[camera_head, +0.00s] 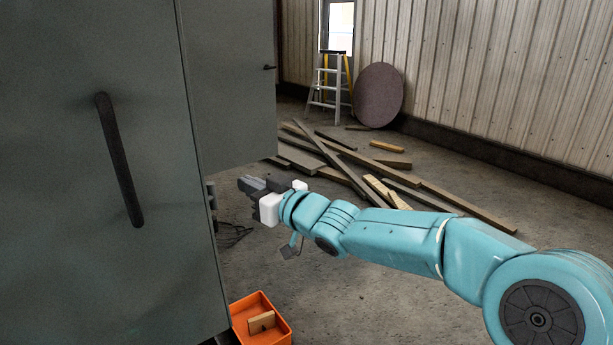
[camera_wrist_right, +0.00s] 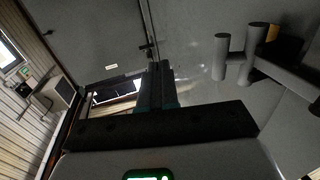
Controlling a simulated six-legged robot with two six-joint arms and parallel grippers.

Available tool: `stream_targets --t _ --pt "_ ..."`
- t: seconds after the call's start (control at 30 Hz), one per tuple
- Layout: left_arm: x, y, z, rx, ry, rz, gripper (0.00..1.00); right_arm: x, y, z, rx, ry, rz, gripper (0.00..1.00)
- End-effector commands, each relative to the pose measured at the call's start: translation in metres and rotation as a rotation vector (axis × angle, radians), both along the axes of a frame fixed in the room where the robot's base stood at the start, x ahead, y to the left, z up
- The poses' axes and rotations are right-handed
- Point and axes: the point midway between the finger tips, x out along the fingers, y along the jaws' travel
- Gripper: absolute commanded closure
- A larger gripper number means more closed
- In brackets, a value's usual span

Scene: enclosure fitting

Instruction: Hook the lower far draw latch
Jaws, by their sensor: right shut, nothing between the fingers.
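The grey enclosure (camera_head: 60,230) fills the left of the head view, with a long dark handle (camera_head: 120,160) on its front. My right gripper (camera_head: 250,186) is beside the enclosure's right edge, shut and empty. Small dark fittings (camera_head: 211,196) show at that edge, close to the fingertips; I cannot tell whether they touch. In the right wrist view the closed fingers (camera_wrist_right: 159,84) point at a seam in a grey panel. A small dark fitting (camera_wrist_right: 147,47) sits on the seam near the tips. I cannot tell for sure which part is the lower far latch. My left gripper is out of view.
A dark bracket with grey cylinders (camera_wrist_right: 250,57) stands right of the fingers in the wrist view. An orange bin (camera_head: 268,335) with a wooden piece lies on the floor by the enclosure. Loose planks (camera_head: 345,165), a stepladder (camera_head: 329,80) and a round disc (camera_head: 378,95) are farther back.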

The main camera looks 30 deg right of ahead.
Motion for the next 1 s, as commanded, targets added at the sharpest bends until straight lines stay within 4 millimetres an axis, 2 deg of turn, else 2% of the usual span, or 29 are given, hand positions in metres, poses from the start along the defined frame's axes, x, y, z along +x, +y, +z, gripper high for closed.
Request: stream_targets --t 0.07,0.6,0.73,1.0 --pt "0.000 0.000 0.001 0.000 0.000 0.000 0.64 0.000 -0.002 0.000 0.000 0.000 -0.002 1.00" --pt "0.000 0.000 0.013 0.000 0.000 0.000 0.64 -0.010 -0.086 0.000 0.000 -0.001 -0.002 1.00" --pt "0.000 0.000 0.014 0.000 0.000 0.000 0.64 -0.011 -0.094 0.000 0.001 0.000 -0.001 1.00" --pt "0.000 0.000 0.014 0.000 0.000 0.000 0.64 -0.012 -0.097 0.000 0.001 0.000 0.001 1.00"
